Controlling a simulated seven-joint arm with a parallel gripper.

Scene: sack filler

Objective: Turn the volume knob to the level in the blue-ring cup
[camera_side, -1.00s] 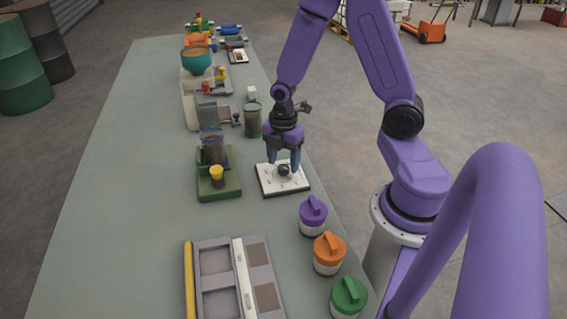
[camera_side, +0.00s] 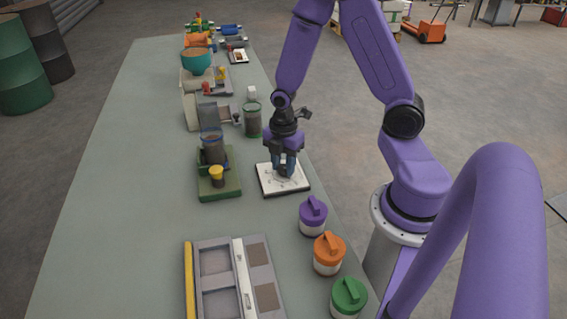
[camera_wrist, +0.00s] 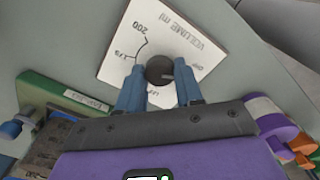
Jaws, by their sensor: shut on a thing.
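The volume knob (camera_wrist: 159,70) is a dark round knob in the middle of a white dial plate (camera_side: 264,184), whose printed face (camera_wrist: 123,42) reads VOLUME ml and 200 in the wrist view. A small light mark on the knob points toward the right there. My gripper (camera_side: 284,172) is over the plate, with its blue fingers (camera_wrist: 160,88) shut on the knob from both sides. In the side view the fingers hide the knob. The blue-ring cup (camera_side: 212,150) is clear, holds brown material and stands on a green base left of the plate; its fill level is hard to read.
A yellow-topped piece (camera_side: 217,175) is on the green base. A green-rimmed cup (camera_side: 252,121) stands behind the plate. Purple (camera_side: 312,216), orange (camera_side: 328,254) and green (camera_side: 348,298) lidded jars line the near right edge. A grey tray (camera_side: 216,262) lies in front. The table's left side is clear.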

